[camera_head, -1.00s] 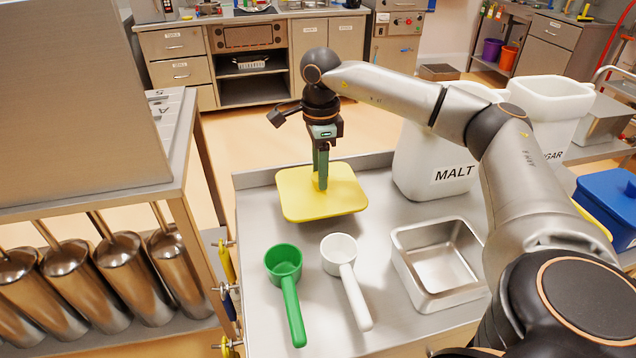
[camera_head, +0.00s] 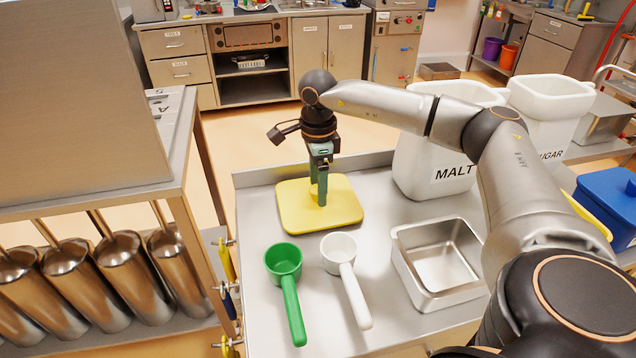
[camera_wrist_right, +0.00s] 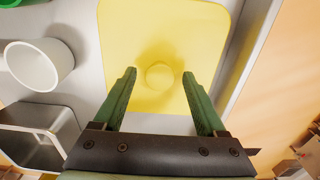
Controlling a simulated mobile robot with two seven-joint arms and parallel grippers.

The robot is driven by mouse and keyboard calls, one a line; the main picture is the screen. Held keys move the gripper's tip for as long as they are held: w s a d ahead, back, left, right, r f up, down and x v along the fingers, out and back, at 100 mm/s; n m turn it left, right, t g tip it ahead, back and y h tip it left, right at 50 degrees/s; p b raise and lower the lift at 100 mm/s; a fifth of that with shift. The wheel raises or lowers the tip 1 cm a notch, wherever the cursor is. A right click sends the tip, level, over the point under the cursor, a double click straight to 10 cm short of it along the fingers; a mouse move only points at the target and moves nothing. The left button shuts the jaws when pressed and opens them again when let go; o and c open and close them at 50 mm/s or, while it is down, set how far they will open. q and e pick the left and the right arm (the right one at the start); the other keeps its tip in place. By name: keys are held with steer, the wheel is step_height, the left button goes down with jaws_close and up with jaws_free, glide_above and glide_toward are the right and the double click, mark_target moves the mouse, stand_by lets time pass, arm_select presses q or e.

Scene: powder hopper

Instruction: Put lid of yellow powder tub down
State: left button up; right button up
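The yellow lid (camera_head: 345,212) lies flat on the steel table, near its back left corner. Its round knob (camera_wrist_right: 159,77) shows in the right wrist view, near the middle of the lid (camera_wrist_right: 205,35). My right gripper (camera_head: 319,199) points down over the lid. In the right wrist view, the fingers of my right gripper (camera_wrist_right: 159,73) stand apart on either side of the knob, with a visible gap on each side. My left gripper is not in view.
A green scoop (camera_head: 287,285), a white scoop (camera_head: 347,280) and an empty steel pan (camera_head: 408,275) are in front of the lid. White MALT (camera_head: 420,165) and SUGAR (camera_head: 545,110) tubs and a blue box (camera_head: 608,205) stand right. A large steel hopper (camera_head: 75,100) stands left.

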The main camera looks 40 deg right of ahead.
step_height(320, 180, up, 12)
steer(key=shift+r+p, duration=0.15)
steer(key=shift+p, duration=0.25)
stand_by(0.5)
